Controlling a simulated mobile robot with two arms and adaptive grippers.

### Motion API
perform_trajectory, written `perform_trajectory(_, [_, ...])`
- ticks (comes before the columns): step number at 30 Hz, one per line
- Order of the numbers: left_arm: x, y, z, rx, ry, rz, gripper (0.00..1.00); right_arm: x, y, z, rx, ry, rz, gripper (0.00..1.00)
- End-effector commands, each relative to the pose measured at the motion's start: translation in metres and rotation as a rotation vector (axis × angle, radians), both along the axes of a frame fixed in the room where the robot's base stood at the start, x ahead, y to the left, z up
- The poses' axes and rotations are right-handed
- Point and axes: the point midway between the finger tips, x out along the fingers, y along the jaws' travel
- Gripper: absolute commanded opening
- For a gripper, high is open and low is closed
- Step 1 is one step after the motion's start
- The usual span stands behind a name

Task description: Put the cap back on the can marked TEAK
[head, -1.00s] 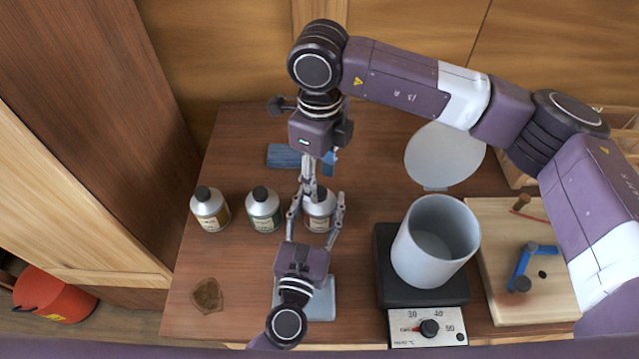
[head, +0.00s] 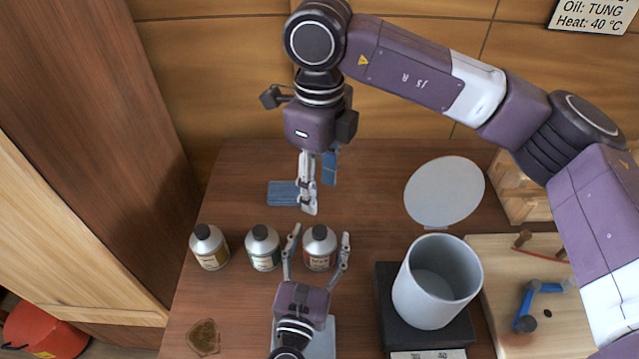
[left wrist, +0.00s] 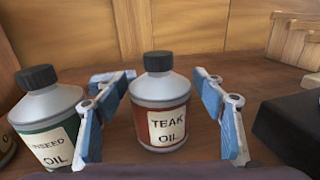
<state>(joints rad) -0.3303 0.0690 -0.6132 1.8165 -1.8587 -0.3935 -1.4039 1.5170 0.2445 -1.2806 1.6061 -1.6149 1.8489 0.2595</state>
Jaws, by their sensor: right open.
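The TEAK can (head: 319,252) stands upright on the table, the rightmost of three cans. In the left wrist view the TEAK can (left wrist: 162,112) shows its red label, and a black cap (left wrist: 158,61) sits upright on its top. The cap shows in the head view too (head: 319,232). My left gripper (head: 321,236) is open, with one finger on each side of the TEAK can and gaps visible between. My right gripper (head: 309,207) is open and empty, behind the TEAK can and clear of the cap.
The linseed can (head: 263,250) and another capped can (head: 209,249) stand to the left. A white pot (head: 405,285) on a black hot plate (head: 388,325) stands to the right. A blue cloth-like item (head: 283,193) lies behind. A brown stain (head: 204,338) is at front left.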

Motion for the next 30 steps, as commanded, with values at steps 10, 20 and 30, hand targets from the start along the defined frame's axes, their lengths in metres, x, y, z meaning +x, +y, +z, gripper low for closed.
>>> perform_trajectory(10, [-0.002, 0.001, 0.000, 0.000, 0.000, 0.000, 0.70, 0.000, 0.000, 0.000, 0.000, 0.000, 0.000, 0.43])
perform_trajectory(20, [-0.055, 0.012, -0.002, 0.004, 0.003, -0.003, 0.70, 0.000, 0.000, 0.000, 0.000, 0.000, 0.000, 0.43])
perform_trajectory(30, [-0.110, 0.025, -0.001, 0.002, 0.001, -0.001, 0.70, 0.000, 0.000, 0.000, 0.000, 0.000, 0.000, 0.43])
